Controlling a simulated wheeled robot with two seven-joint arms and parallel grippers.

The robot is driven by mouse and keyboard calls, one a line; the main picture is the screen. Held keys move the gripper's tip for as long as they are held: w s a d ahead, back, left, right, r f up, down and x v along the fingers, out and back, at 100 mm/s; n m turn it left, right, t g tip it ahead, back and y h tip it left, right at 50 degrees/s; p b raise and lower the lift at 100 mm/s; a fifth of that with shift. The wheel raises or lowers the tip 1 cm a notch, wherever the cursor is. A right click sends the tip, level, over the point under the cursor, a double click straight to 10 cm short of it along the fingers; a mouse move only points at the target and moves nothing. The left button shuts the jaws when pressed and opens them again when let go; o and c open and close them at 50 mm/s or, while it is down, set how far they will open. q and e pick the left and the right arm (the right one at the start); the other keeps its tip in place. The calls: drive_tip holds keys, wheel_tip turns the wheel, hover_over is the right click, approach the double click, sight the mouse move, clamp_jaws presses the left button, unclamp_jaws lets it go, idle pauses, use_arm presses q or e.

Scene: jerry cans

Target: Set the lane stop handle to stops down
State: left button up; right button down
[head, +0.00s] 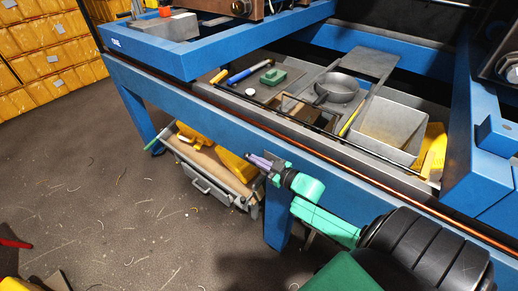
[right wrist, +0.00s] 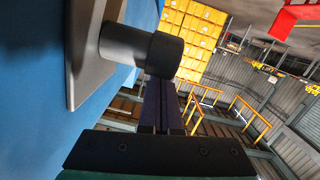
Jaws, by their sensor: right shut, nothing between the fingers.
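In the right wrist view, a black cylindrical knob (right wrist: 145,50) sticks out from a grey plate (right wrist: 85,45) on a blue surface. It may be the lane stop handle; I cannot tell its setting. My right gripper (right wrist: 163,105) is shut and empty, its purple fingers close beside the knob's end; I cannot tell whether they touch. In the head view, my right gripper (head: 260,161) is at the front of the blue frame beam (head: 190,118), where a small grey fitting shows beside the fingers, mostly hidden. My left gripper is out of view.
Behind the beam, a grey bench holds a pan (head: 337,88), a grey bin (head: 388,128) and a green block (head: 273,77). The floor at left is mostly clear.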

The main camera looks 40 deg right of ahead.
drive_tip(key=shift+w, duration=0.1)
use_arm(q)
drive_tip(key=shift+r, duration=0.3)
use_arm(e)
drive_tip(key=shift+w+f, duration=0.15)
drive_tip(key=shift+f, duration=0.2)
drive_tip(key=shift+w+a+r, duration=0.1)
drive_tip(key=shift+r, duration=0.2)
wheel_tip(320, 180, up, 3)
drive_tip(key=p, duration=0.3)
drive_tip(key=shift+a, duration=0.1)
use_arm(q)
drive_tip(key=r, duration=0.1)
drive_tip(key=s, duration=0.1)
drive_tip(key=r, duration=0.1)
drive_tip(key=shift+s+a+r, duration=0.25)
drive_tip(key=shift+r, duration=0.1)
use_arm(e)
drive_tip(key=r+v, duration=0.1)
drive_tip(key=v, duration=0.9)
drive_tip(key=shift+s+a, duration=0.25)
drive_tip(key=shift+s, duration=0.1)
